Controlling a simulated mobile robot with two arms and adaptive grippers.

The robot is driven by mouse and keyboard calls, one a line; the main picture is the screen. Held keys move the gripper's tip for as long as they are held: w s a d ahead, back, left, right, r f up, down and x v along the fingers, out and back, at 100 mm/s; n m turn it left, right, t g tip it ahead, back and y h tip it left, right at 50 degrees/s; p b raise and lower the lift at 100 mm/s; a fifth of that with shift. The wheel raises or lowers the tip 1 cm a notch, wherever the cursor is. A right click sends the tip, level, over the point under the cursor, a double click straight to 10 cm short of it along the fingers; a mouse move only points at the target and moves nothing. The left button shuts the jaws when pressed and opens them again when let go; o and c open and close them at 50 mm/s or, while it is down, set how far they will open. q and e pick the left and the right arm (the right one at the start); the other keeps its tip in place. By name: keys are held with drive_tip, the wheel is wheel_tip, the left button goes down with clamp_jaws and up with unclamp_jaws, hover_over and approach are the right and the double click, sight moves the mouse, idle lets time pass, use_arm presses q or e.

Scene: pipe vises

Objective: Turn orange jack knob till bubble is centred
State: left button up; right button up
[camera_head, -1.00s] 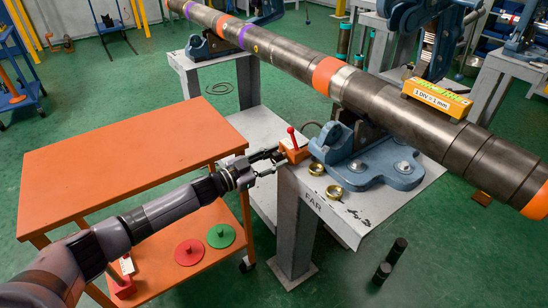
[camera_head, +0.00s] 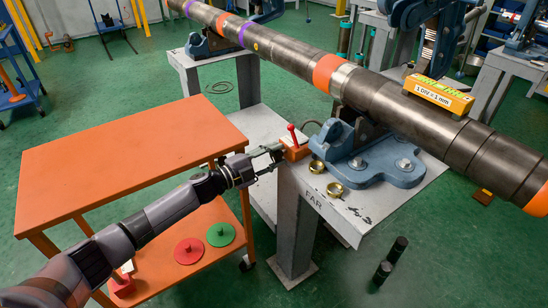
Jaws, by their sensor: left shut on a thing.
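The orange level (camera_head: 438,95) lies along the top of the grey pipe (camera_head: 385,98). It has a green vial strip and the label "1 DIV = 1 mm"; the bubble is too small to read. The orange jack part with a red lever (camera_head: 294,148) sits at the left corner of the grey stand marked FAR, beside the blue vise. My left gripper (camera_head: 276,154) comes in from the left and is shut at the left side of this orange part. The knob itself is largely hidden by the fingers. My right gripper is not in view.
The blue vise (camera_head: 365,165) bears the pipe on the grey stand (camera_head: 325,205). Two small brass pieces lie on its top. An orange cart (camera_head: 125,160) stands at left, with a red disc (camera_head: 189,250) and a green disc (camera_head: 220,234) on its lower shelf.

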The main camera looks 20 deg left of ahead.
use_arm(q)
drive_tip(key=shift+m, duration=0.9)
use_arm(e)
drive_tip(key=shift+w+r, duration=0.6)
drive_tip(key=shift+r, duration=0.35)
use_arm(q)
drive_tip(key=o, duration=1.1)
drive_tip(key=shift+o, duration=0.2)
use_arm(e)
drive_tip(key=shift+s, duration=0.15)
use_arm(q)
drive_tip(key=v, duration=1.2)
